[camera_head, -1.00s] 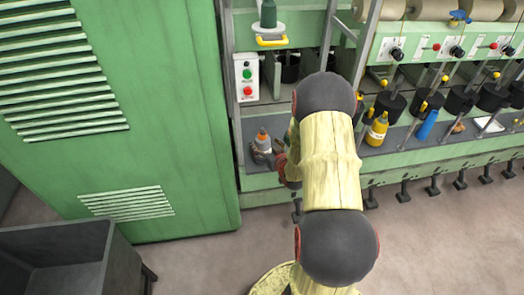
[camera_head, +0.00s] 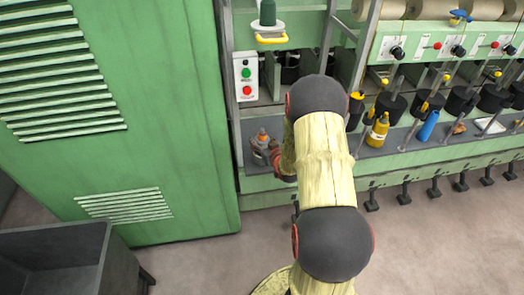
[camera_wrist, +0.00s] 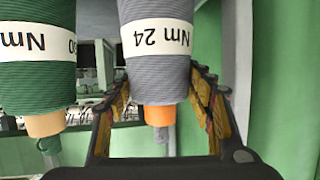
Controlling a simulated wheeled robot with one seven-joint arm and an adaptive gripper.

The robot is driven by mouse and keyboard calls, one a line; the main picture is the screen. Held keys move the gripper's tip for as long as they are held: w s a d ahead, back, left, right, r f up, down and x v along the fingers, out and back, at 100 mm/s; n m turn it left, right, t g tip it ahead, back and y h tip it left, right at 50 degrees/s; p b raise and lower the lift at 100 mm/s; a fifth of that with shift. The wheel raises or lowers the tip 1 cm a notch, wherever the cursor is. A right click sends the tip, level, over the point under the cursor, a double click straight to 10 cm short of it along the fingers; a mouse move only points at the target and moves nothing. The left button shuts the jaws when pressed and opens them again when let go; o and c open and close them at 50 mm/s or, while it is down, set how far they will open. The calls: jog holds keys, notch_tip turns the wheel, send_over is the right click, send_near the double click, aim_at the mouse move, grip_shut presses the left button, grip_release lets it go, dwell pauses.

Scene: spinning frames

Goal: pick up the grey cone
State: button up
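The grey cone (camera_wrist: 155,60) stands between the fingers of my gripper (camera_wrist: 160,84) in the wrist view, where it appears upside down with a white "Nm 24" band and an orange tip. In the head view the cone (camera_head: 262,138) shows its orange tip on the machine's shelf, with its body partly hidden by my gripper (camera_head: 264,151). The fingers are spread on both sides of the cone. A narrow gap shows on the left side; contact on the right is unclear.
A green cone (camera_wrist: 38,60) with a white band stands close beside the grey one. A green cabinet (camera_head: 175,120) rises left of the shelf (camera_head: 250,162). A yellow bottle (camera_head: 378,130) and a blue bottle (camera_head: 428,126) stand farther right.

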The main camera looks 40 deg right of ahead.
grip_shut()
dwell(0.5)
